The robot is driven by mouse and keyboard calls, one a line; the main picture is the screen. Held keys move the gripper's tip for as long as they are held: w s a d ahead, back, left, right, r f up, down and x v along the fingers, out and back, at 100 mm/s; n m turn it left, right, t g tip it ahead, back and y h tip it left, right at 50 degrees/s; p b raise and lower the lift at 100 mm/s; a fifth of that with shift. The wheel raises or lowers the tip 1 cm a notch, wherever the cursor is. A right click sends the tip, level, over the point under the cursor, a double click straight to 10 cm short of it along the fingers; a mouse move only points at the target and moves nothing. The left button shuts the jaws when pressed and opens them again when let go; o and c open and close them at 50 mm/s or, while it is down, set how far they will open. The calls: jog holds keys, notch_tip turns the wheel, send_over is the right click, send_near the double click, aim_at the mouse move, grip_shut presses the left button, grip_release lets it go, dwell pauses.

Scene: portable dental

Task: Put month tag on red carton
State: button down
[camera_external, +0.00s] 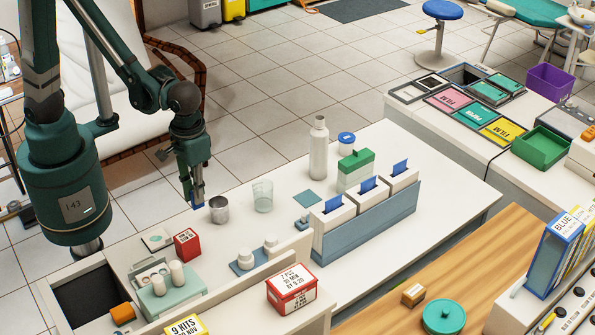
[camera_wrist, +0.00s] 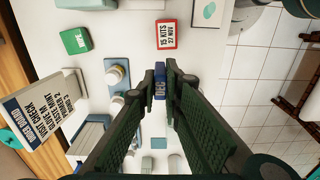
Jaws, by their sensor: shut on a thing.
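My gripper (camera_external: 197,203) is shut on a small blue month tag (camera_wrist: 160,82), held between the fingertips above the white counter. The letters on the tag are too small to read surely. The tag also shows as a blue bit below the fingers in the external view (camera_external: 197,207). A small red carton (camera_external: 187,243) with a white label stands on the counter below and left of my gripper. In the wrist view the red carton (camera_wrist: 166,34) reads 15 KITS 27 NOV and lies beyond the fingertips, apart from the tag. A larger red-lidded carton (camera_external: 291,290) stands nearer the front.
A metal cup (camera_external: 219,209) and a glass (camera_external: 262,196) stand right of my gripper. A mint rack (camera_external: 168,290) with white rolls sits in front of the small carton. White boxes with blue tags (camera_external: 367,184) stand farther right. A white bottle (camera_external: 318,150) is behind.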

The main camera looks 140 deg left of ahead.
send_over(185, 236)
jog(key=shift+r, duration=0.3)
jog(key=shift+f, duration=0.1)
jog(key=shift+f, duration=2.85)
jog(key=shift+f, duration=2.1)
jog(key=shift+f+b, duration=0.15)
jog(key=shift+b, duration=0.2)
jog(key=c, duration=2.5)
grip_release()
jog(key=shift+r, duration=0.2)
